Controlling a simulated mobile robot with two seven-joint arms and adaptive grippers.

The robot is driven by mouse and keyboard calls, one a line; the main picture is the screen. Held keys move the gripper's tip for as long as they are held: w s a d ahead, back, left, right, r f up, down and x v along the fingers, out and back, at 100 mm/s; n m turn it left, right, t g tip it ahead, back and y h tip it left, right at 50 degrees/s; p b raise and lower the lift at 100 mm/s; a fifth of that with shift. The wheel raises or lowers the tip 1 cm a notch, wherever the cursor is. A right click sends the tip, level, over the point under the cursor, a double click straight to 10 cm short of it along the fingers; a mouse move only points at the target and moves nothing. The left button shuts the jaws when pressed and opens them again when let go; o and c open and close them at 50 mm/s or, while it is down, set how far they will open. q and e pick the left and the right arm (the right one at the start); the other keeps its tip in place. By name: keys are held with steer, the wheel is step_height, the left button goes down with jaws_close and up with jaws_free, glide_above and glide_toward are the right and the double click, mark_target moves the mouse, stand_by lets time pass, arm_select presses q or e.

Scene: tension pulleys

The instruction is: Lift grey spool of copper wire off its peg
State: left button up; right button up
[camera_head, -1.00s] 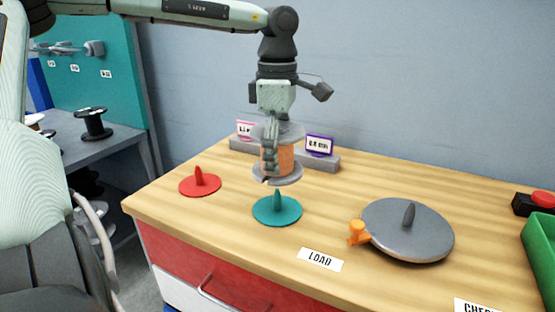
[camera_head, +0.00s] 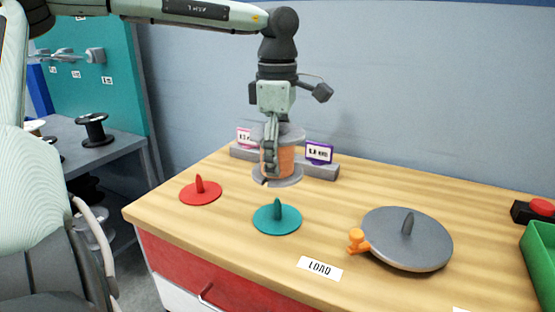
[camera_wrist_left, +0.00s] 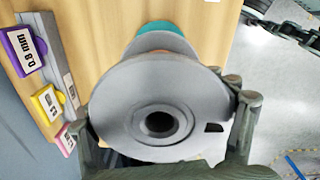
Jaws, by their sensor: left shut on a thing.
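The grey spool of copper wire (camera_head: 284,162) hangs upright in my left gripper (camera_head: 270,172), with grey flanges above and below the copper winding. In the left wrist view the spool's grey top flange (camera_wrist_left: 125,107) and its dark centre hole face the camera, with a gripper finger on each side. The teal peg base (camera_head: 277,219) stands on the table, lower in the head view, and its peg tip shows bare below the spool. A teal edge also shows past the spool in the left wrist view (camera_wrist_left: 165,27). My right gripper is not in view.
A red peg base (camera_head: 201,191) stands to the left. A grey disc with a peg (camera_head: 422,247) and an orange knob (camera_head: 356,239) lie to the right. A grey rail with labelled cards (camera_head: 319,150) is behind. A green bin (camera_head: 540,262) is at far right.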

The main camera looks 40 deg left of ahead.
arm_select(q)
steer(key=shift+r, duration=0.15)
steer(key=shift+r+p, duration=1.2)
steer(key=shift+r, duration=0.5)
steer(key=shift+r, duration=0.15)
steer(key=shift+r, duration=0.15)
steer(key=shift+r, duration=0.15)
steer(key=shift+r, duration=1.85)
